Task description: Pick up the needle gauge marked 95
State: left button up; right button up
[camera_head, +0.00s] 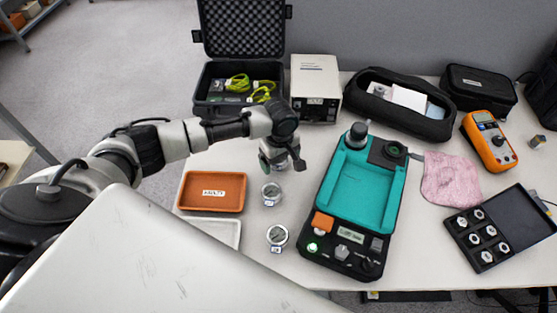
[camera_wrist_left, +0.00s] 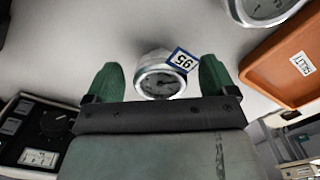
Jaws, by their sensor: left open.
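The needle gauge marked 95 (camera_wrist_left: 160,82) is a round silver dial with a blue-edged label reading 95, standing on the table. In the left wrist view it sits between the two green fingers of my left gripper (camera_wrist_left: 160,79), with a gap visible on each side. My left gripper is open. My right gripper is out of view.
An orange tray (camera_head: 211,207) and a white tray (camera_head: 222,222) lie left of the gauges. A teal and black calibrator (camera_head: 366,187) stands to the right. Behind are an open black case (camera_head: 212,85) and a white box (camera_head: 330,75). A pink cloth (camera_head: 451,180) lies farther right.

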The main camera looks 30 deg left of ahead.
pick_arm(q)
jog(key=c, duration=1.1)
jog(key=shift+r, duration=0.1)
notch_tip(320, 180, up, 4)
jog(key=shift+r, duration=0.1)
jog(key=d+r+p, duration=0.2)
jog(key=d+r, duration=0.1)
jog(key=d, duration=0.1)
jog(key=d+r+p, duration=0.2)
jog(key=d+r, duration=0.1)
jog(key=r, duration=0.1)
jog(key=d+r+p, duration=0.2)
jog(key=d+r, duration=0.1)
jog(key=d, duration=0.1)
jog(key=shift+s+d+r+p, duration=0.3)
jog(key=shift+s+r, duration=0.05)
jog(key=shift+s, duration=0.05)
